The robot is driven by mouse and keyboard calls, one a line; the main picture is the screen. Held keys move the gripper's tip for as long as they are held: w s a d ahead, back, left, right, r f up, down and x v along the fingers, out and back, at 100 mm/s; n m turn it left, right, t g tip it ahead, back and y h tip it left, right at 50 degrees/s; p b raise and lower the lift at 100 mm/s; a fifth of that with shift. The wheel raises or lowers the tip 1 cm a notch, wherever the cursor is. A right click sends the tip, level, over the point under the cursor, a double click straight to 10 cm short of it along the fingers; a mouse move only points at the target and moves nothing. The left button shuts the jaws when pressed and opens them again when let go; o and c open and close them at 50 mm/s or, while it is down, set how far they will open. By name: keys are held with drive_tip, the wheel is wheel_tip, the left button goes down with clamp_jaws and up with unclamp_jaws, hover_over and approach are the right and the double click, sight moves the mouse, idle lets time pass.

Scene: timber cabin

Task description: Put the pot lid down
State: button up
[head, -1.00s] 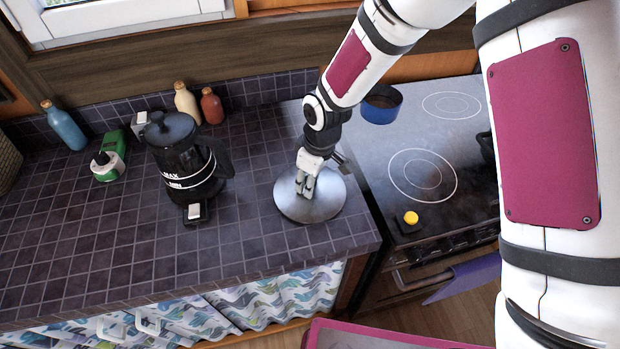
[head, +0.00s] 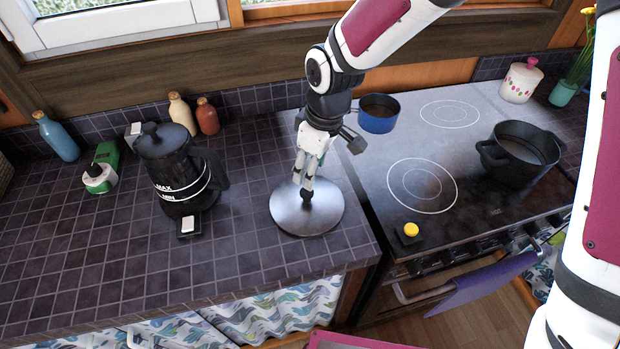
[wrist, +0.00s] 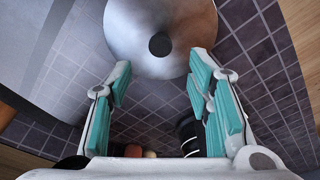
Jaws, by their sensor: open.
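The pot lid (head: 290,217) is a round grey metal disc with a small dark knob. It lies on the dark tiled counter (head: 120,255), near the edge by the stove. In the wrist view the lid (wrist: 180,40) shows at the top, its knob beyond the fingertips. My gripper (head: 307,184) is above the lid with its fingers pointing down towards the knob. In the wrist view the fingers of my gripper (wrist: 158,62) are spread apart with nothing between them.
A black kettle (head: 175,170) stands left of the lid. Bottles (head: 180,112) line the back wall. Right are the stove (head: 440,215), a blue pan (head: 378,122) and a black pot (head: 520,155). The front left counter is clear.

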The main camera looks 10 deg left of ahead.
drive_tip(key=shift+s+d+r, duration=0.1)
drive_tip(key=shift+d+r, duration=0.05)
drive_tip(key=shift+r, duration=1.15)
drive_tip(key=s+d+r+m+t+h, duration=0.1)
drive_tip(key=s+d+r+m, duration=0.15)
drive_tip(key=d+r, duration=0.5)
drive_tip(key=s+d+r+m+t, duration=0.1)
drive_tip(key=d+r+m+t, duration=0.1)
drive_tip(key=d+r+m, duration=0.4)
drive_tip(key=s+d+r+m+t, duration=0.1)
drive_tip(key=s+d+r+m, duration=0.1)
drive_tip(key=s+d, duration=0.4)
drive_tip(key=s+d+r+m+t, duration=0.1)
drive_tip(key=s+d+r+m, duration=0.2)
drive_tip(key=s+d+r, duration=0.2)
drive_tip(key=shift+s+d+m+h, duration=0.3)
drive_tip(key=shift+s+d+m, duration=0.05)
drive_tip(key=shift+s+d, duration=0.85)
drive_tip(key=shift+w, duration=0.1)
